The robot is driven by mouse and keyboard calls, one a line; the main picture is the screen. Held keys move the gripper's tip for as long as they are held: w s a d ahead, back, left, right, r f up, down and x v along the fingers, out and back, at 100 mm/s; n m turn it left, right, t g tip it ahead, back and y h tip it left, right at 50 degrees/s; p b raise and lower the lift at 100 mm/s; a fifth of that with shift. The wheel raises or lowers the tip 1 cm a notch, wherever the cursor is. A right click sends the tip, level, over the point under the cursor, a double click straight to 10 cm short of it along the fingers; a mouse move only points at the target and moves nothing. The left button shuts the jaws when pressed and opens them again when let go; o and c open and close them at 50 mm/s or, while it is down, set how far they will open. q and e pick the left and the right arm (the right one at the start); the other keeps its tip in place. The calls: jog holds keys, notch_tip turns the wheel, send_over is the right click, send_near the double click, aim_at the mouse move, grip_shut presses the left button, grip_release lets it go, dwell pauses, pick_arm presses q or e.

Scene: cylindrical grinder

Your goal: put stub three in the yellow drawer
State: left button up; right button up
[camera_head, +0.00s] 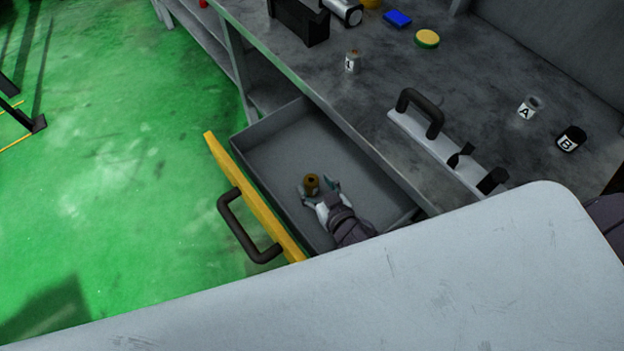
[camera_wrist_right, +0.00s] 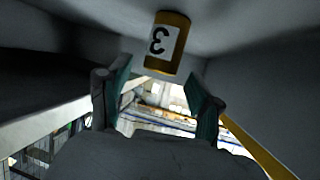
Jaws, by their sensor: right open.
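Stub three (camera_head: 312,184) is a small brownish-yellow cylinder inside the open yellow drawer (camera_head: 343,160), over its grey floor. In the right wrist view the stub (camera_wrist_right: 167,45) shows a white label with an upside-down 3. The drawer is pulled out, with a yellow front and a dark handle. My right gripper (camera_head: 319,189) reaches down into the drawer. Its fingers are open on either side of the stub, and in the right wrist view the stub sits just past the fingertips (camera_wrist_right: 158,79), with no clear grip on it. My left gripper is not in view.
On the grey bench stand a stub marked 1 (camera_head: 352,62), a stub A (camera_head: 530,107) and a dark stub B (camera_head: 571,139). A pale plate with a black handle (camera_head: 434,112) lies near the bench edge above the drawer.

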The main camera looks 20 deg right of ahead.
jog(key=v, duration=0.4)
jog(key=shift+s+r, duration=0.1)
jog(key=shift+s, duration=0.25)
